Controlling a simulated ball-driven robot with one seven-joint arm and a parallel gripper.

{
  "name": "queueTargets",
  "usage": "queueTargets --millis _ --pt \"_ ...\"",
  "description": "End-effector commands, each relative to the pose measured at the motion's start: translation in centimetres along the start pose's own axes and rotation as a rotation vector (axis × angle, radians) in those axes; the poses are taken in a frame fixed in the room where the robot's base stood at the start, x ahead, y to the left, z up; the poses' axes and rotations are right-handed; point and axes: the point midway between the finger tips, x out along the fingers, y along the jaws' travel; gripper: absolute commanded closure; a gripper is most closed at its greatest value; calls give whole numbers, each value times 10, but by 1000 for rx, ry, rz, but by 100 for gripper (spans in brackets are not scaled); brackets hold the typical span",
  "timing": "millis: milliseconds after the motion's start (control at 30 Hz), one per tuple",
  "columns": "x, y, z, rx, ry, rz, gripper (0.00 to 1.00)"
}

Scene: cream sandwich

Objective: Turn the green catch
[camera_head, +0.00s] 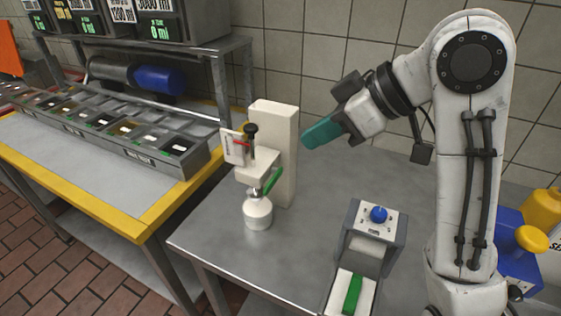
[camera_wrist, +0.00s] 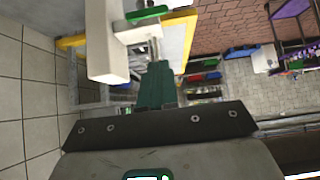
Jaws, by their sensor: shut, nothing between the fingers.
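A green catch (camera_head: 272,180) sits on the front of a cream-coloured dispenser (camera_head: 277,135), just above a small white canister (camera_head: 257,211). In the wrist view a green bar (camera_wrist: 147,13), apparently this catch, shows near the top beside the pale dispenser block (camera_wrist: 104,40). My gripper (camera_head: 308,138) has teal fingers, shut and empty. It is just right of the dispenser's upper part, higher than the catch and apart from it. In the wrist view the teal fingers (camera_wrist: 157,72) point toward the dispenser. The canister is not clearly visible there.
A yellow-edged counter with a row of bins (camera_head: 110,128) is at left. The steel table (camera_head: 220,238) is clear around the dispenser. A tiled wall is behind.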

Motion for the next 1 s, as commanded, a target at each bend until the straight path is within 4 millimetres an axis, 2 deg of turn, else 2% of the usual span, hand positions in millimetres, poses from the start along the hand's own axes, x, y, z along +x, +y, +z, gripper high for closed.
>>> queueTargets --millis 133,267,633,800,1000 --pt "11 -1 -1 -5 0 -5 100" --pt "32 -1 -1 -3 -2 -6 100" --pt "103 -1 -1 -2 -3 -4 100" --pt "118 -1 18 0 -1 -2 100" --pt "126 -1 27 -2 -1 0 100"
